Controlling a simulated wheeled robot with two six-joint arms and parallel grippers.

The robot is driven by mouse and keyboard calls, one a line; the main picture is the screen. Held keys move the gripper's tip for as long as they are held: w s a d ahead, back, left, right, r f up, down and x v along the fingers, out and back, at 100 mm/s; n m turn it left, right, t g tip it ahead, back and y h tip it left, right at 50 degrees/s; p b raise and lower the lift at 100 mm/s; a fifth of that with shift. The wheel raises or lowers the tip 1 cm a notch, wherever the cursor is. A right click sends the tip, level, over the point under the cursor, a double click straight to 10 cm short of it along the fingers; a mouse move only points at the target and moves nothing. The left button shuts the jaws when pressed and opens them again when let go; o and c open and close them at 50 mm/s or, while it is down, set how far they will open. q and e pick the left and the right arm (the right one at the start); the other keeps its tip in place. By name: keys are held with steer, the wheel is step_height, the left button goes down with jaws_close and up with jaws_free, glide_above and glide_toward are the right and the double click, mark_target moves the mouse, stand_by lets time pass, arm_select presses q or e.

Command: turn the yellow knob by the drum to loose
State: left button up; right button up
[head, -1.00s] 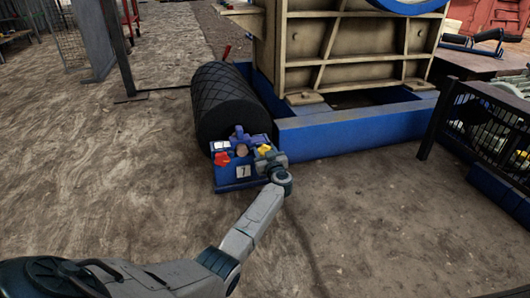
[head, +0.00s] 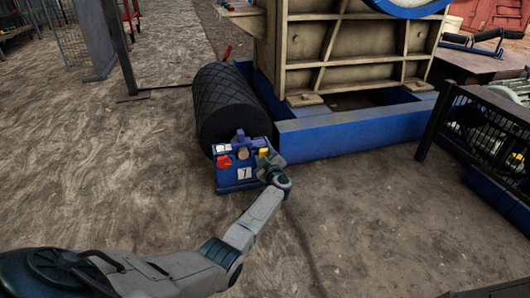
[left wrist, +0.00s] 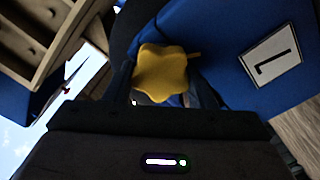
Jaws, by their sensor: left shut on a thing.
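The yellow knob (head: 263,152) is at the right end of the small blue panel box (head: 236,185) in front of the black drum (head: 222,98). In the left wrist view the knob (left wrist: 162,72) is star-shaped with a small pointer at its right side. My left gripper (head: 267,158) reaches the panel from the right. In the left wrist view my left gripper (left wrist: 165,88) has a dark finger on each side of the knob and is shut on it. My right gripper is not in view.
A blue frame (head: 340,136) stands right of the drum. A black mesh guard (head: 487,125) is at the right. Bare ground lies in front.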

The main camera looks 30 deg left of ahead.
arm_select(q)
steer(key=n, duration=0.3)
steer(key=shift+s+f, duration=0.1)
steer(key=n, duration=0.3)
steer(key=shift+f+n, duration=0.2)
steer(key=shift+n, duration=0.1)
steer(key=n, duration=0.3)
steer(key=shift+f, duration=0.1)
steer(key=shift+f+n+b, duration=0.1)
steer(key=shift+n+b, duration=0.45)
steer(key=shift+n, duration=1.15)
steer(key=o, duration=1)
